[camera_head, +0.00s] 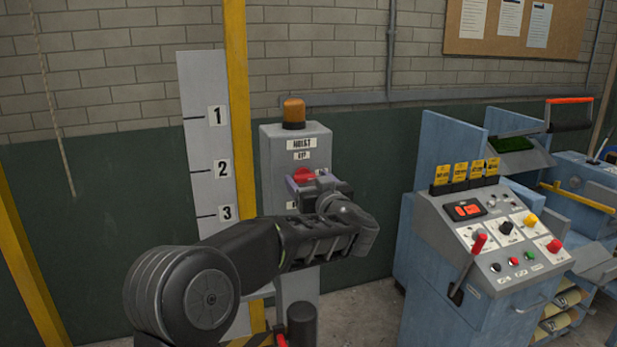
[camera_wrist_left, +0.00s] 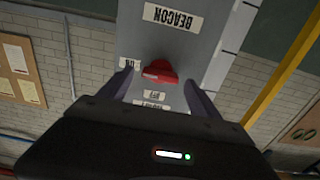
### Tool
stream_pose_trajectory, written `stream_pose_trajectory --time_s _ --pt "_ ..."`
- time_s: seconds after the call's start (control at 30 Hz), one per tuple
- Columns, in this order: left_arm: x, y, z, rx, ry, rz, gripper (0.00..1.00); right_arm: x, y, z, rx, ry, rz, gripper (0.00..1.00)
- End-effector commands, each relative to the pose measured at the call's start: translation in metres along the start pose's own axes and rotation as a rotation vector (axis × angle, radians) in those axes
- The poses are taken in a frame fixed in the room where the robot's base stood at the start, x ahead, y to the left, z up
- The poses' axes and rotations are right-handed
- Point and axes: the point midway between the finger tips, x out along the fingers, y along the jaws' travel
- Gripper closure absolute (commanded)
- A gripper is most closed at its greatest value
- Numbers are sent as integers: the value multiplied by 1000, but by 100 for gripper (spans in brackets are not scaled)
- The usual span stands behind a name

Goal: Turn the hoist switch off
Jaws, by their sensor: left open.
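The hoist switch is a red knob (camera_head: 303,174) on the grey control box (camera_head: 268,160), under a HOIST label and an OFF label. In the left wrist view the red knob (camera_wrist_left: 161,72) appears upside down, with the OFF label just below it and the ON label at its left. A pale mark on the knob shows on its ON-label side. My left gripper (camera_head: 307,184) is open at the box front. In the wrist view its two fingers (camera_wrist_left: 162,82) stand on either side of the knob; contact cannot be told. My arm hides the box's lower front. My right gripper is not in view.
An orange beacon (camera_head: 294,113) tops the box. A BEACON label (camera_wrist_left: 173,17) shows in the wrist view. A numbered board (camera_head: 203,140) and yellow post (camera_head: 237,100) stand left. A blue console (camera_head: 425,240) with a red-handled lever (camera_head: 470,265) stands right.

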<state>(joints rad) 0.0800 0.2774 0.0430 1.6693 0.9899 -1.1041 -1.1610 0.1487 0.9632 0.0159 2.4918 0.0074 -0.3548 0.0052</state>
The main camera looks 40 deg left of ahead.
Motion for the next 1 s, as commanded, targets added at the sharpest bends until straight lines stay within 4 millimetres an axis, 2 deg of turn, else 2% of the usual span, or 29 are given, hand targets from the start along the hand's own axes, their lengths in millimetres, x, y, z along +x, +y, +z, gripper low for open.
stream_pose_trajectory --time_s 0.33,1.0 --pt "4 0 1 1 0 2 29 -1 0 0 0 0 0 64" --pt "4 0 0 0 0 2 84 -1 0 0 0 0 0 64"
